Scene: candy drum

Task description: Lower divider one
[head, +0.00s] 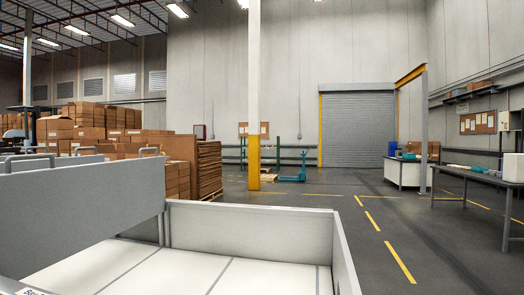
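A large light grey panel (80,212), which looks like a divider, stands on edge at the left and runs back to a grey post. Its lower edge sits above the white floor (190,268) of a grey-walled bin (250,229). Grey looped handles (150,151) show behind the panel's top edge, and another panel edge shows at the far left. I cannot tell which panel is divider one, as no number is readable. Dark lines cross the bin floor. My gripper is not in view.
A partly cut-off label (30,292) shows at the bottom left. Stacked cardboard boxes (95,125) stand behind the bin. A white and yellow column (254,120) rises beyond it. A grey table (480,178) stands at the right. The floor right of the bin is clear.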

